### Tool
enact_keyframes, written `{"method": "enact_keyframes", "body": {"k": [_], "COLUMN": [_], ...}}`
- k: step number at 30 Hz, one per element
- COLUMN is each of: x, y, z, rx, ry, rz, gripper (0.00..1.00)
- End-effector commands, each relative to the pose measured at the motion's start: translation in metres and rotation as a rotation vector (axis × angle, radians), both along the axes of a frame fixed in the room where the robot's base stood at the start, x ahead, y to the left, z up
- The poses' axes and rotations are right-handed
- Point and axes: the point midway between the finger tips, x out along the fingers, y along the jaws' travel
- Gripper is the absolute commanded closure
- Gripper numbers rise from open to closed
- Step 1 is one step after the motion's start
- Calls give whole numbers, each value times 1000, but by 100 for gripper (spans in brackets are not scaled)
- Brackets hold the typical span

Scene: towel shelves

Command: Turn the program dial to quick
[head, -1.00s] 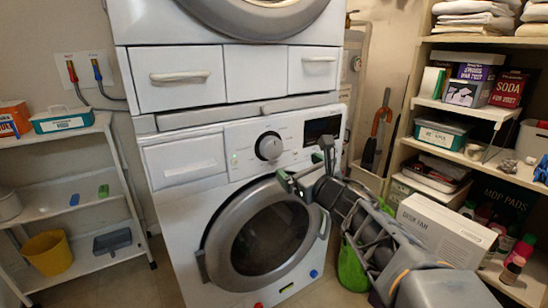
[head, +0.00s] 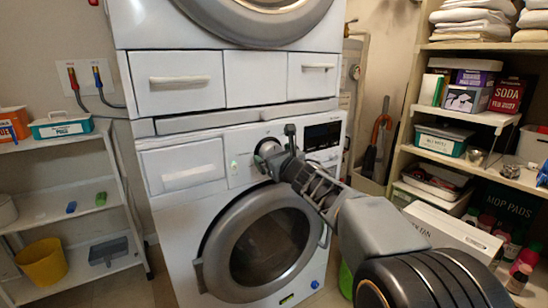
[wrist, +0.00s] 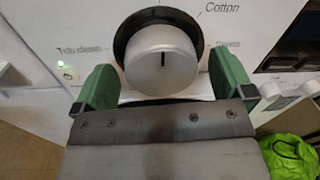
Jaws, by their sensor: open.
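The program dial (wrist: 162,62) is a silver knob with a dark ring, on the front panel of the lower washing machine (head: 185,226). Its black pointer mark stands straight up in the wrist view. Labels around it include "Cotton" at upper right and "Tub clean" at left; a "quick" label is not readable. My gripper (wrist: 164,90) is open, with one green finger on each side of the dial's lower part. I cannot tell whether the fingers touch it. In the head view my gripper (head: 272,150) covers most of the dial.
A dark display (head: 322,135) sits right of the dial. The round washer door (head: 215,245) is closed below it. Shelves with boxes (head: 466,98) stand at right, and a low white rack (head: 60,143) at left. A green bag (wrist: 290,155) lies on the floor.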

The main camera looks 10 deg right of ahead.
Motion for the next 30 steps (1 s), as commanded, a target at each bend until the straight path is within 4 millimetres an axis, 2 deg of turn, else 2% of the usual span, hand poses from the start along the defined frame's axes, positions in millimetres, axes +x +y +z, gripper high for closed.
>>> {"method": "enact_keyframes", "body": {"k": [9, 24, 30], "x": [2, 2, 2], "y": [0, 0, 0], "z": [0, 0, 0], "rx": [0, 0, 11], "ry": [0, 0, 3], "rz": [0, -1, -1], "gripper": [1, 48, 50]}}
